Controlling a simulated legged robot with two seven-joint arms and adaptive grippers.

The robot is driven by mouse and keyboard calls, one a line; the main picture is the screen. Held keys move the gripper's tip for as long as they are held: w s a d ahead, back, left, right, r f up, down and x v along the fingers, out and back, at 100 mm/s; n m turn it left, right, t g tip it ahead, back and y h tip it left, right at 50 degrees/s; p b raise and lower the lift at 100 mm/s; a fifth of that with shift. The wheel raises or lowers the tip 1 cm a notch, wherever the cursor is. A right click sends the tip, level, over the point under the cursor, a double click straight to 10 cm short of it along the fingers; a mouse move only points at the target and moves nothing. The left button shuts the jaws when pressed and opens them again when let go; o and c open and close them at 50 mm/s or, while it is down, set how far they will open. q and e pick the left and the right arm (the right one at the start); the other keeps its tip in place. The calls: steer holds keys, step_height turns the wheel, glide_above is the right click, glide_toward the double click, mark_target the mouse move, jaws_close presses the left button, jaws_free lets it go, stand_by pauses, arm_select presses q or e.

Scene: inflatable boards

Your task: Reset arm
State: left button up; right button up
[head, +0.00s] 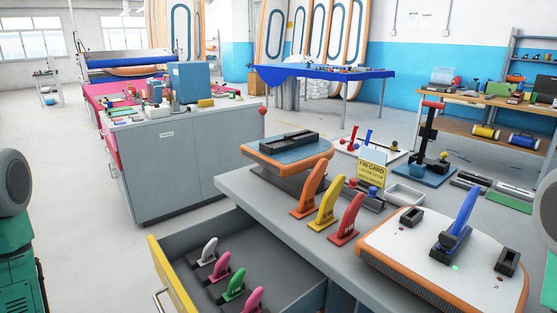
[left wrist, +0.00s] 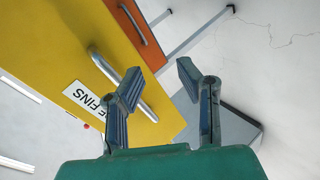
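My left gripper (left wrist: 160,76) shows in the left wrist view with its two fingers apart and nothing between them. The yellow drawer front (left wrist: 75,35) with a metal handle (left wrist: 104,64) and a FINS label lies behind the left finger; the gap to the handle is hard to judge. In the head view only parts of my arms show at the left and right edges; neither gripper is visible there. The drawer (head: 172,281) stands open, holding a white fin (head: 207,252), a green fin (head: 233,286) and two pink fins (head: 219,268).
The grey workbench (head: 237,184) carries orange, yellow and red fins (head: 345,220), and a white board (head: 400,262) with a blue fin (head: 459,224) standing on it. A grey cabinet (head: 180,180) stands behind left. The floor (head: 95,265) left of the drawer is clear.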

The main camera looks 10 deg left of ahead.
arm_select(q)
steer(key=s+d+f+m+g+y, duration=0.2)
steer(key=s+d+m+g+y, duration=0.1)
steer(key=s, duration=0.6)
steer(key=s+d+f+m+g+y, duration=0.1)
steer(key=s+d+m+g+y, duration=0.2)
steer(key=s+d+m+g, duration=0.2)
steer(key=shift+s+d+f+m+g, duration=0.4)
steer(key=shift+s+d+g, duration=0.5)
steer(key=shift+s, duration=1)
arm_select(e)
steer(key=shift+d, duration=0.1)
arm_select(q)
steer(key=shift+w+d, duration=0.15)
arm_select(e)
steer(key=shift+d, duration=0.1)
